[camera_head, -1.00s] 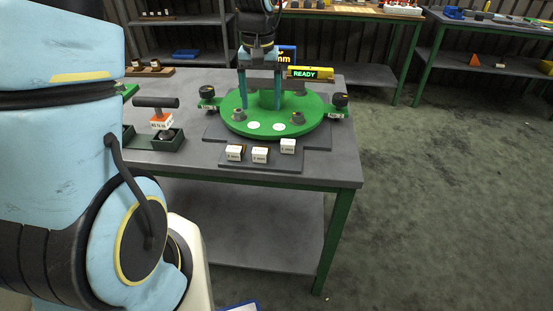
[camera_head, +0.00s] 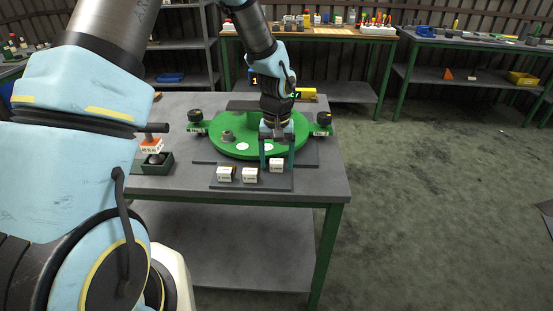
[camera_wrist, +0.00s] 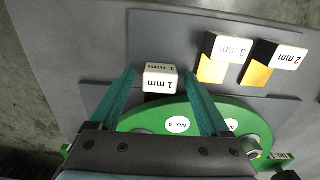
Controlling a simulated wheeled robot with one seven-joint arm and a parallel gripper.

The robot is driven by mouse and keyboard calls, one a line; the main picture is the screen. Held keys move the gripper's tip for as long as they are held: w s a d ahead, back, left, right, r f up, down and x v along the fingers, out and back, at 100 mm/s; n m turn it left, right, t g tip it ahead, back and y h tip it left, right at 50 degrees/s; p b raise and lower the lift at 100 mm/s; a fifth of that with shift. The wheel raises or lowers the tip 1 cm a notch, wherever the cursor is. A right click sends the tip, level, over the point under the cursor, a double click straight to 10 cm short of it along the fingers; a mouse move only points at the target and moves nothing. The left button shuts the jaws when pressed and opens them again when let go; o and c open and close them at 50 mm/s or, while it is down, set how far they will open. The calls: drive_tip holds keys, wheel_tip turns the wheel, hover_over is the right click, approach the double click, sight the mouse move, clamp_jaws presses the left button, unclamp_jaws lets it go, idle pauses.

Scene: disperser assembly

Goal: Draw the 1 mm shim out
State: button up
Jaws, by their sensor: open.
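The 1 mm shim block (camera_wrist: 160,79) is white with black lettering and stands in a dark holder between my open fingers in the wrist view. In the head view the block (camera_head: 276,165) is the rightmost of three white blocks at the table's front. My gripper (camera_head: 277,166) points down over it, with one teal finger on each side; it also shows in the wrist view (camera_wrist: 160,76). The fingers appear apart from the block. How high the fingertips are relative to it is hard to tell.
The 3 mm block (camera_wrist: 231,49) and 2 mm block (camera_wrist: 286,56) stand beside it, with yellow sides. The green round plate (camera_head: 212,143) with knobs lies just behind. A box with an orange-and-white tool (camera_head: 152,147) is at left. The table front edge is close.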

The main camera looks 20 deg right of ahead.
drive_tip(key=shift+f, duration=0.15)
drive_tip(key=shift+c, duration=0.2)
clamp_jaws()
idle(0.4)
idle(0.9)
